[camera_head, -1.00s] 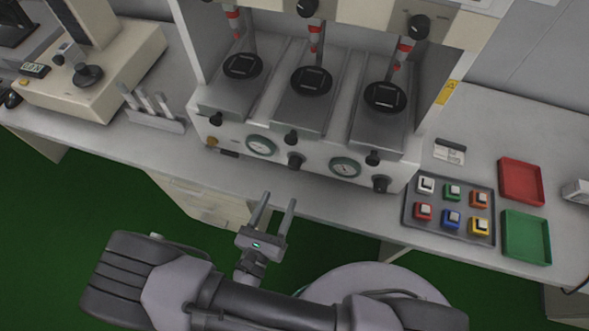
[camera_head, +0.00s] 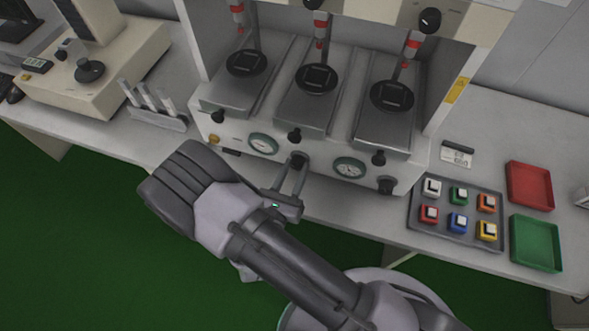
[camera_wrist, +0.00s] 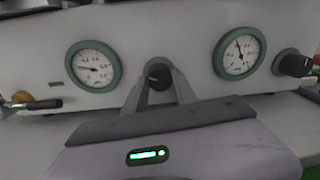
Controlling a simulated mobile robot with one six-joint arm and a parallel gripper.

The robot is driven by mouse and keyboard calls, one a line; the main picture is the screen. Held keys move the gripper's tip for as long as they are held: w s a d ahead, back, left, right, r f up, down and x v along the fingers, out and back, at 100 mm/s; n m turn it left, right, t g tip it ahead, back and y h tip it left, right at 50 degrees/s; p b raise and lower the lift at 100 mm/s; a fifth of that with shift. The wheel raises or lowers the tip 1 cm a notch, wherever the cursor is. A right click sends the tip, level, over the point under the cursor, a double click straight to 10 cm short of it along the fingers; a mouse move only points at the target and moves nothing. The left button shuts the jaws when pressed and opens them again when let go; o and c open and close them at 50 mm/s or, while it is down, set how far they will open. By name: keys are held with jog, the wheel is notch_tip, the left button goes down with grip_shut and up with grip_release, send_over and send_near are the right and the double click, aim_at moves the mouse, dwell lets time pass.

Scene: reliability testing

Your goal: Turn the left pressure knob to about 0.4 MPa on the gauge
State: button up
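The left pressure knob (camera_head: 298,160) is a dark round knob on the machine's white front panel. It also shows in the wrist view (camera_wrist: 158,75), between the two gauges. The green-rimmed left gauge (camera_wrist: 93,66) has its needle pointing left and slightly up; its numbers are too small to read surely. It also shows in the head view (camera_head: 263,144). My gripper (camera_head: 293,170) is at the left knob, with one finger on each side of it. The fingers stand apart, and I cannot see firm contact with the knob.
The right gauge (camera_wrist: 239,53) and right knob (camera_wrist: 295,63) are to the right on the same panel. A small lever with a brass fitting (camera_wrist: 22,97) is at far left. A button tray (camera_head: 413,228), red tray (camera_head: 529,186) and green tray (camera_head: 536,243) lie on the bench.

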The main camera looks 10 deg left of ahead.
grip_shut()
jog(key=shift+m, duration=0.4)
jog(key=m, duration=0.3)
jog(key=shift+m, duration=2.6)
jog(key=shift+r, duration=0.1)
jog(key=o, duration=1.1)
grip_release()
jog(key=shift+c, duration=0.2)
